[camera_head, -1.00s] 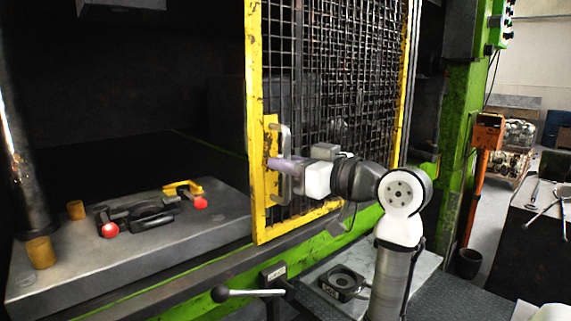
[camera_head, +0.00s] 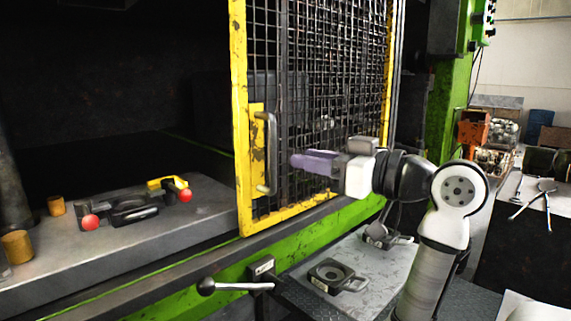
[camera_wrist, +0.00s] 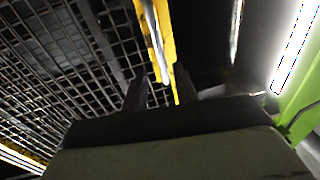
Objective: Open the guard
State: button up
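The guard is a wire-mesh panel (camera_head: 325,100) in a worn yellow frame (camera_head: 240,130), standing across the right part of the press opening. Its silver bar handle (camera_head: 267,155) is upright on a yellow plate at the guard's left edge. My gripper (camera_head: 303,162) is in front of the mesh, to the right of the handle and apart from it. In the wrist view my gripper (camera_wrist: 163,92) has its dark fingers apart, with nothing between them. The handle (camera_wrist: 155,45) and yellow frame (camera_wrist: 168,48) show beyond the fingertips.
The left of the press opening is uncovered, with a grey bed (camera_head: 90,245) carrying a black die with red knobs (camera_head: 133,208). A ball-ended lever (camera_head: 207,286) juts out below the guard. A metal plate (camera_head: 370,265) with black tooling lies lower right.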

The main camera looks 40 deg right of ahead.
jog(key=shift+b+v, duration=0.5)
jog(key=shift+v, duration=2.2)
